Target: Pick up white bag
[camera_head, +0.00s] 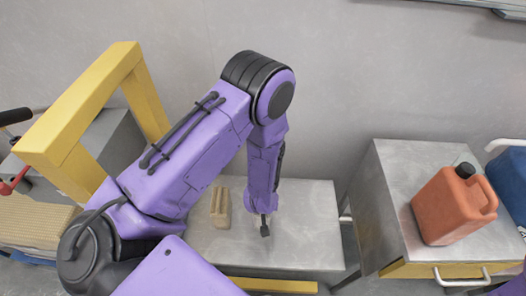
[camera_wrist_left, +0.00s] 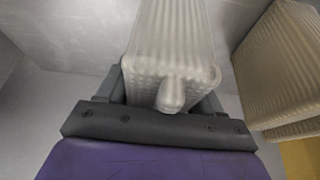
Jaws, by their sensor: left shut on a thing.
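The white bag (camera_wrist_left: 172,40) is ribbed and pale, with a small rounded nub at its near end. It fills the middle of the left wrist view. My left gripper (camera_wrist_left: 167,92) is shut on it, with the dark fingers on either side of its near end. In the head view my left gripper (camera_head: 264,226) points down over the grey table, and my arm hides most or all of the white bag there. I cannot tell whether the bag touches the table. My right gripper is not in view.
A tan bag (camera_head: 220,206) stands on the grey table (camera_head: 310,215), left of my gripper; it also shows in the left wrist view (camera_wrist_left: 283,65). A yellow frame (camera_head: 75,115) rises at left. An orange canister (camera_head: 452,207) stands on a metal cabinet (camera_head: 395,185) at right.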

